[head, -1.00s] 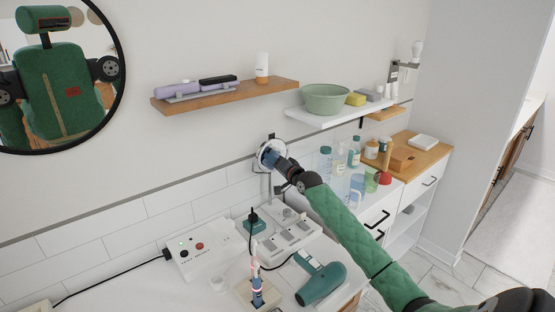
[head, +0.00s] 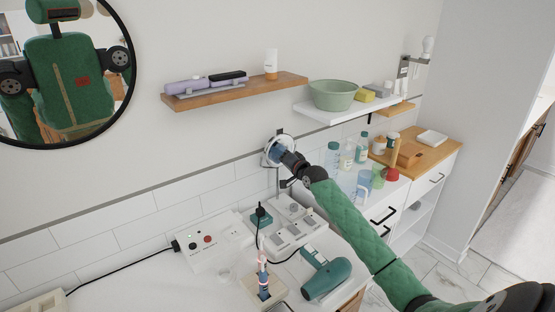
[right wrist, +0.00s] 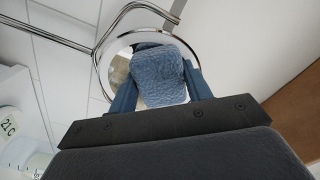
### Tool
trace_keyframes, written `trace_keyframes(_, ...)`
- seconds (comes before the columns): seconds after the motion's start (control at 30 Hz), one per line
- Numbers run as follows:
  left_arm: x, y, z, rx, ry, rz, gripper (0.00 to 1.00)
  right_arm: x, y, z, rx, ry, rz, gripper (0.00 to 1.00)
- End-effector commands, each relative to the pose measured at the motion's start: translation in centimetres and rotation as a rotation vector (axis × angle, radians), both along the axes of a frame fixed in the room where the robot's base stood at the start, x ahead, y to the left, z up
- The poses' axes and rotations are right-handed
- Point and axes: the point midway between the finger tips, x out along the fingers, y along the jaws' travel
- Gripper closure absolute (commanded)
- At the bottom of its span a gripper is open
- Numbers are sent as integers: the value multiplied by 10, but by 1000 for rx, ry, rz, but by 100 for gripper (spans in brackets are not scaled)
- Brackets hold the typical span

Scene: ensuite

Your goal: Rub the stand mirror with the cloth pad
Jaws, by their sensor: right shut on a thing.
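The stand mirror (head: 268,158) is a small round mirror with a chrome rim, standing at the back of the white counter by the wall. In the right wrist view its rim (right wrist: 99,70) rings the cloth pad. The cloth pad (right wrist: 160,76) is blue and textured. My right gripper (head: 279,153) is shut on the pad and holds it in front of the mirror face; it also shows in the right wrist view (right wrist: 158,92). The pad covers much of the mirror. I cannot tell whether pad and glass touch. My left gripper is not in view.
The counter holds a white socket box (head: 213,242), a cup with a toothbrush (head: 263,288) and a teal hair dryer (head: 327,278). A wooden shelf (head: 235,92) is above. A white shelf with a green bowl (head: 333,95) and several bottles are to the right.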

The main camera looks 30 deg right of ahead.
Motion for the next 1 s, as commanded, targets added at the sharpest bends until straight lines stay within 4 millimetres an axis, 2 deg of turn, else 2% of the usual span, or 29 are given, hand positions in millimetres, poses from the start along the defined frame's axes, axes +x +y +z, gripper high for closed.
trace_keyframes(0.23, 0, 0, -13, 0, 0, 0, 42, 2, -19, -2, -3, 0, -1, 76)
trace_keyframes(0.53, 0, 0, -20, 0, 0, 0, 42, 3, -31, -1, -2, 0, -1, 76)
trace_keyframes(1.0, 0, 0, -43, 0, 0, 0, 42, 4, -64, -2, -2, 1, -1, 76)
